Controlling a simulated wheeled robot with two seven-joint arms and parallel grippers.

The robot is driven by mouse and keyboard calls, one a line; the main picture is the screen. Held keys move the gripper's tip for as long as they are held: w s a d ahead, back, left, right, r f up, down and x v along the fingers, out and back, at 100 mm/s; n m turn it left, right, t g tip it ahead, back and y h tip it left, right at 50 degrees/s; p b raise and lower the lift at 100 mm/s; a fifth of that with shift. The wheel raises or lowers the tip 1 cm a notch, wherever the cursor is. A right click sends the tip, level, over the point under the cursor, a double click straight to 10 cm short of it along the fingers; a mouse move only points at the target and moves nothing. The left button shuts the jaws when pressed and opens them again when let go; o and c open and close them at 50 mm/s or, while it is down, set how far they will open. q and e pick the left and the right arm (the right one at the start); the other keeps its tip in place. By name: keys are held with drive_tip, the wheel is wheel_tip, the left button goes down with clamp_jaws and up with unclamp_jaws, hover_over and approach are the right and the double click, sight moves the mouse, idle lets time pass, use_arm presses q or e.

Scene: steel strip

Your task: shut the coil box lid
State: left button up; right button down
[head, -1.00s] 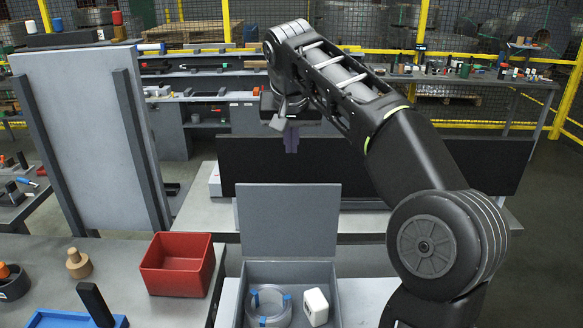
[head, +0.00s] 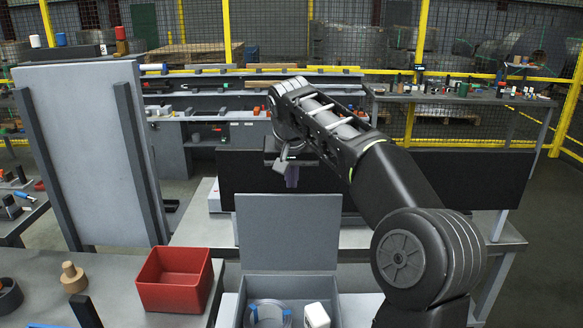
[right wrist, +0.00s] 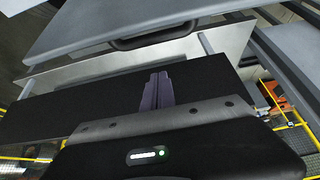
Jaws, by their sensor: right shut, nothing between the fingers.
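The coil box (head: 337,284) stands at the bottom of the head view, partly cut off by the frame. Its grey lid (head: 288,232) stands upright at the back of the box, open. A clear coil with blue ties (head: 268,313) and a white block (head: 316,315) lie inside. My right gripper (head: 292,180) is beyond the lid, its fingertips just above the lid's top edge in the picture. Its purple-grey fingers (right wrist: 157,92) are shut and empty in the right wrist view. There, a grey panel with a dark handle (right wrist: 155,36), apparently the lid's far side, lies apart from them.
A red bin (head: 174,280) stands left of the box, with a wooden peg (head: 74,277) further left. A tall grey panel with dark posts (head: 92,155) rises at the left. A long black panel (head: 440,188) stands behind the gripper.

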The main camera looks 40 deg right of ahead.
drive_tip(key=s+a, duration=0.1)
drive_tip(key=s+a+f, duration=0.1)
drive_tip(key=s, duration=0.1)
drive_tip(key=shift+a, duration=0.25)
drive_tip(key=shift+r, duration=0.1)
